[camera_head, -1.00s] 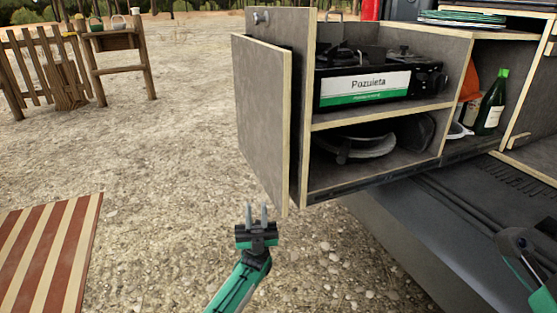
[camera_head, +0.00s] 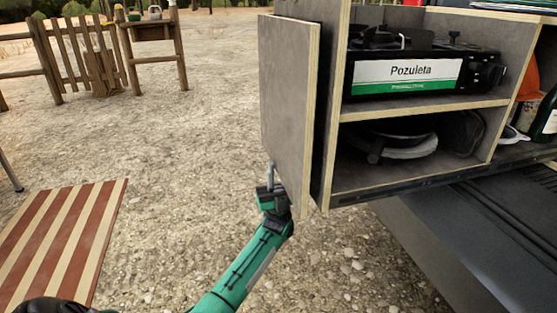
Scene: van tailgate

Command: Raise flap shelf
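The flap shelf (camera_head: 285,105) is a grey panel with pale wooden edges. It hangs down along the left side of the van's kitchen cabinet (camera_head: 420,103). My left gripper (camera_head: 269,170) is at the panel's lower left, with its fingers pointing up close to the panel's lower edge. Its fingers are seen nearly edge-on and overlap, so I cannot tell their gap or whether they touch the panel. My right gripper is not in view.
A stove labelled Pozuleta (camera_head: 408,75) sits on the cabinet's upper shelf, with dark pans (camera_head: 395,145) below. A striped mat (camera_head: 62,235) lies on the gravel at left. A wooden fence (camera_head: 90,60) stands behind.

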